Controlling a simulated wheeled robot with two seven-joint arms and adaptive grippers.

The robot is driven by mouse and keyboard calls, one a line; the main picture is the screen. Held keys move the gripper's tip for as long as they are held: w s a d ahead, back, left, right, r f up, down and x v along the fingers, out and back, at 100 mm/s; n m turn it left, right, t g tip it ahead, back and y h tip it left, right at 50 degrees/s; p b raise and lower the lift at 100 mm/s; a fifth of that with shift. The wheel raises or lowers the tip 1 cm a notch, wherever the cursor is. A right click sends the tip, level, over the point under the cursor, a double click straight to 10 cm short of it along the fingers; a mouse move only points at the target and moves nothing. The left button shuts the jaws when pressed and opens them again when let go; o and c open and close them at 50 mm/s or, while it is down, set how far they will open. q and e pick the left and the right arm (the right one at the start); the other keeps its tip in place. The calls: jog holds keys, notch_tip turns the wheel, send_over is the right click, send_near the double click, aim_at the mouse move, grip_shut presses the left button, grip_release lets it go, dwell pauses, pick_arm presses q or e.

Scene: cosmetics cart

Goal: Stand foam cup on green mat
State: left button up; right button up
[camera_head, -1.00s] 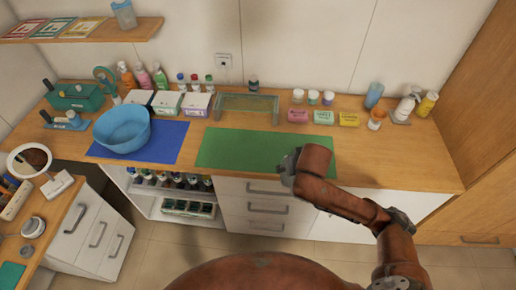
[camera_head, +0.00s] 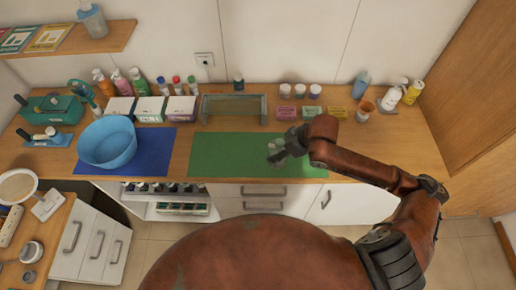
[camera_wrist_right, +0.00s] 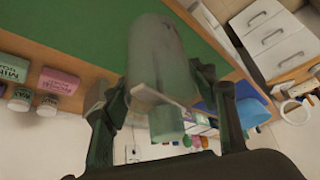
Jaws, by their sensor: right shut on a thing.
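The green mat (camera_head: 225,155) lies on the wooden counter near its front edge. It also fills the upper left of the right wrist view (camera_wrist_right: 75,35). My right gripper (camera_head: 275,156) is over the right part of the mat. In the right wrist view, its fingers (camera_wrist_right: 160,108) are shut on a pale, greyish, see-through cylinder, which I take as the foam cup (camera_wrist_right: 157,55). I cannot make out the cup clearly in the head view. Whether it touches the mat cannot be told. My left gripper is not in view.
A blue basin (camera_head: 107,145) stands on a blue mat (camera_head: 158,150) to the left. A clear raised stand (camera_head: 232,106) is behind the green mat. Small boxes (camera_head: 286,112), jars and bottles line the back right. The left and middle of the green mat are bare.

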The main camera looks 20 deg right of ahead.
jog(key=shift+s+d+r+n+p, duration=0.15)
jog(key=shift+s+r+n+p, duration=0.15)
jog(key=shift+r+n+p, duration=0.25)
jog(key=shift+s+r+n+g+y, duration=0.2)
jog(key=shift+r+n+g+y, duration=0.05)
jog(key=shift+n+g+y, duration=0.1)
jog(key=shift+a+p, duration=0.2)
jog(key=shift+p, duration=0.15)
jog(key=w, duration=0.1)
jog(key=w+a+f, duration=0.1)
jog(key=w, duration=0.1)
jog(key=shift+a+f, duration=0.1)
jog(key=shift+f, duration=0.1)
pick_arm(q)
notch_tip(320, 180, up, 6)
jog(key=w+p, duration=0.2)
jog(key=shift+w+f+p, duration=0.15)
jog(key=shift+p, duration=0.25)
pick_arm(e)
jog(key=shift+w+a+f, duration=0.6)
jog(key=shift+w+f, duration=1)
jog(key=shift+f, duration=0.3)
jog(key=shift+w+a+f, duration=0.55)
jog(key=shift+w+f, duration=1)
jog(key=shift+f, duration=0.4)
jog(key=shift+w+a+f, duration=0.6)
jog(key=shift+w+f, duration=1)
jog(key=shift+f, duration=0.3)
jog(key=shift+f, duration=0.15)
jog(key=o, duration=1.5)
